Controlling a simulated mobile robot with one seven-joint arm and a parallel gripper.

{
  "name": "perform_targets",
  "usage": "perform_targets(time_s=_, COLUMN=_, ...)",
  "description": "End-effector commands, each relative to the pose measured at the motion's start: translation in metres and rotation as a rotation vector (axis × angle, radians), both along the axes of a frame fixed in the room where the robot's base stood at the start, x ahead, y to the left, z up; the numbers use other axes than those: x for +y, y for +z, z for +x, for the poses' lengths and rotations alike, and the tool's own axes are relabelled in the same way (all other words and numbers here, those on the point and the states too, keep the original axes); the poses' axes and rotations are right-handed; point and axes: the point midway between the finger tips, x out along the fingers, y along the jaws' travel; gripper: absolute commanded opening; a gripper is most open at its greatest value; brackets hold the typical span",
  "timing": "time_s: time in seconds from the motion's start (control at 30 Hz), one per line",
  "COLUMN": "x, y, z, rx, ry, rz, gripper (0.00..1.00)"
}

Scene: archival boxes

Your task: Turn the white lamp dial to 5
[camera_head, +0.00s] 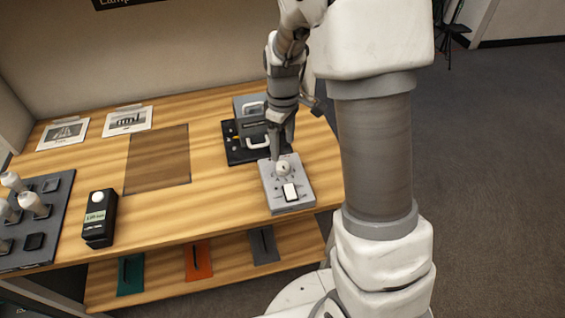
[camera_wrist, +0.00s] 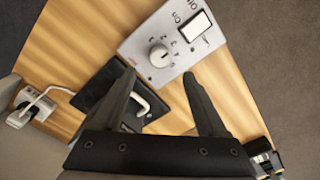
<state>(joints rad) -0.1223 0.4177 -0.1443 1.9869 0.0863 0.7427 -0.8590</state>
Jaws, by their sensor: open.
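The white lamp dial (camera_head: 283,168) sits on a light grey control box (camera_head: 290,202) at the right end of the wooden table. In the wrist view the round white dial (camera_wrist: 160,56) has small numbers along one side; its exact setting is too small to read. A white rocker switch (camera_wrist: 195,26) marked On and Off is on the same box (camera_wrist: 144,36). My gripper (camera_wrist: 159,76) is open and empty, its two dark fingers apart and pointing toward the dial. In the head view my gripper (camera_head: 275,156) is just above and behind the dial, apparently not gripping it.
A grey box with handles (camera_head: 262,105) stands on a black base (camera_head: 236,155) directly behind the control box. A black labelled box (camera_head: 100,220) and a dark tray with white-topped knobs (camera_head: 62,215) are at left. The table between is mostly clear around a brown panel (camera_head: 157,160).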

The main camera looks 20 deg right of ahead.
Motion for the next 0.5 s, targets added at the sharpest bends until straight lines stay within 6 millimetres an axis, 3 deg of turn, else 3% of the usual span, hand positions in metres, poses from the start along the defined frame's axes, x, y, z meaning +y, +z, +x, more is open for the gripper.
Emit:
perform_targets(time_s=0.03, x=0.000, y=-0.014, z=-0.001, rx=0.006, ry=0.000, rz=-0.001, gripper=0.75)
perform_targets(time_s=0.2, x=0.000, y=-0.047, z=-0.001, rx=0.004, ry=0.000, rz=-0.001, gripper=0.75)
perform_targets(time_s=0.5, x=0.000, y=-0.076, z=0.000, rx=0.001, ry=-0.001, rz=0.000, gripper=0.75)
